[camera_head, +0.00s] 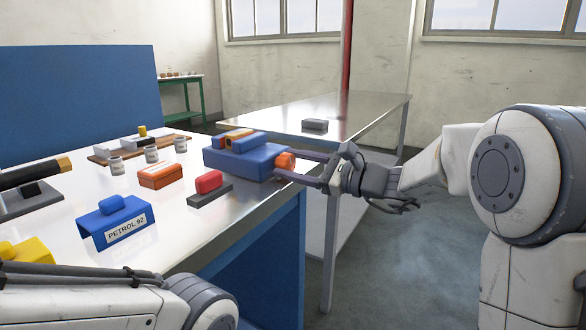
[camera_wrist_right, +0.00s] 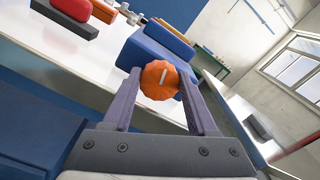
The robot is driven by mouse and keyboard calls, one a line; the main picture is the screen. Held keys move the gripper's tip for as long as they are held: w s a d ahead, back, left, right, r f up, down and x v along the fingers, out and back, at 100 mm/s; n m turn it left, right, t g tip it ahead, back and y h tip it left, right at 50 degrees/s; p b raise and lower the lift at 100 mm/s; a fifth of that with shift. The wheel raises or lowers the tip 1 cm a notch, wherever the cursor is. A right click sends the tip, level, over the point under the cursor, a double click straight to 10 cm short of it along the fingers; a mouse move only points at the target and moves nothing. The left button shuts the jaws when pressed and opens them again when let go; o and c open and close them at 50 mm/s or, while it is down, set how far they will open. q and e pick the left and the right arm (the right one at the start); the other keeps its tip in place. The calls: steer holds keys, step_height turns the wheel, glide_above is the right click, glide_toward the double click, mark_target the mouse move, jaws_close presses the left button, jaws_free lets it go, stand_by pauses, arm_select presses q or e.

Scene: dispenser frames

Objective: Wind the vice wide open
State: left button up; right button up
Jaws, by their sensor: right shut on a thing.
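The blue vice (camera_head: 240,161) sits near the right edge of the blue bench. A yellow and orange piece (camera_head: 236,134) lies along its top beside a blue block (camera_head: 248,142); I cannot tell how wide the jaw gap is. An orange knob (camera_head: 286,161) sticks out from its right end. My right gripper (camera_head: 288,164) reaches in from the right and is shut on this knob. In the right wrist view the knob (camera_wrist_right: 160,80), with a pale mark on its face, sits between the two fingers. My left arm shows at the bottom left; its gripper is out of view.
On the metal bench top stand a red-topped grey block (camera_head: 208,186), an orange box (camera_head: 160,175), a blue "PETROL 92" holder (camera_head: 117,222) and several small cans (camera_head: 152,154). A second metal table (camera_head: 340,108) behind holds a grey block (camera_head: 315,124). A gap separates the tables.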

steer(key=o, duration=1.4)
